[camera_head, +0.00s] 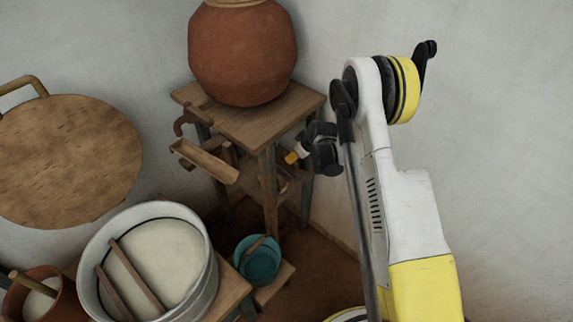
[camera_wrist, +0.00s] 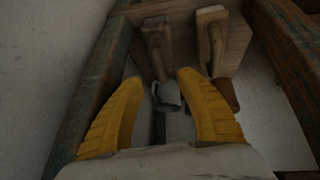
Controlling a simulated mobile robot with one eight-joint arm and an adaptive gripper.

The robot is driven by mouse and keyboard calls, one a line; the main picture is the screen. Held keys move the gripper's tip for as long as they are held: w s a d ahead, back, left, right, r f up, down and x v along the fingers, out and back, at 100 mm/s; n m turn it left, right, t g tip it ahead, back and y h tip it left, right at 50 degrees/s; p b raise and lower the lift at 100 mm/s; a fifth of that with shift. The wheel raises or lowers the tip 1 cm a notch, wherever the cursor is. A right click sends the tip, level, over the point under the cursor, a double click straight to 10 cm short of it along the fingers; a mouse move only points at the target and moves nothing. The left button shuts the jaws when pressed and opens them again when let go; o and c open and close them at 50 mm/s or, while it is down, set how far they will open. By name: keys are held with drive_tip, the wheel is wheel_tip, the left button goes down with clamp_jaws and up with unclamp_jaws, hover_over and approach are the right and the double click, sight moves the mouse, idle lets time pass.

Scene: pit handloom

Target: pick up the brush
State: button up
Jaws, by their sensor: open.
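In the wrist view, my gripper (camera_wrist: 160,82) is open, its two yellow fingers apart with nothing clamped between them. Just beyond the fingertips is a wooden-handled tool (camera_wrist: 156,45) with a pale grey head, which looks like the brush. Its head lies in line with the gap between the fingers; I cannot tell whether they touch it. A second wooden-handled tool (camera_wrist: 212,42) with a brown end lies to its right. In the head view, my gripper (camera_head: 292,157) reaches in at the right side of the small wooden stand, and the brush cannot be made out there.
The wooden stand (camera_head: 240,122) carries a large clay pot (camera_head: 243,55) on top. Its weathered posts (camera_wrist: 95,95) flank my fingers closely in the wrist view. A teal bucket (camera_head: 259,266) and a large pale tub (camera_head: 210,285) stand in front. Walls close off the corner behind.

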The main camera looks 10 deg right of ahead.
sight(295, 171)
drive_tip(key=b+x, duration=0.4)
drive_tip(key=x, duration=0.4)
drive_tip(key=shift+w+f, duration=0.2)
drive_tip(key=shift+r, duration=0.15)
clamp_jaws()
